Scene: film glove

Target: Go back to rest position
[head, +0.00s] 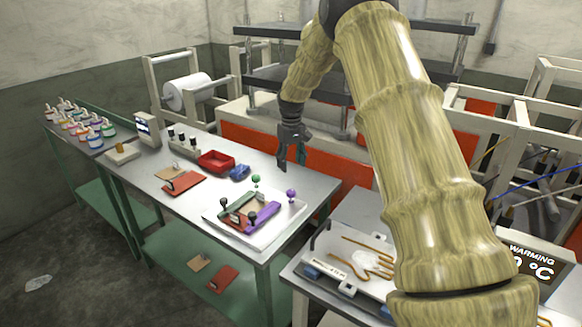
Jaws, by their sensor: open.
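My gripper (292,158) hangs open and empty at the end of my bent arm. It is above the far right part of the metal table (322,190), in front of the orange panel, and appears apart from everything. My arm covers much of the picture's right side.
A red bin (215,161), a blue item (239,172) and a red plate (184,184) sit on the table. Several bottles (85,128) stand at far left. A glove-shaped wire form (370,262) lies on the right bench. A press frame (270,88) stands behind my gripper.

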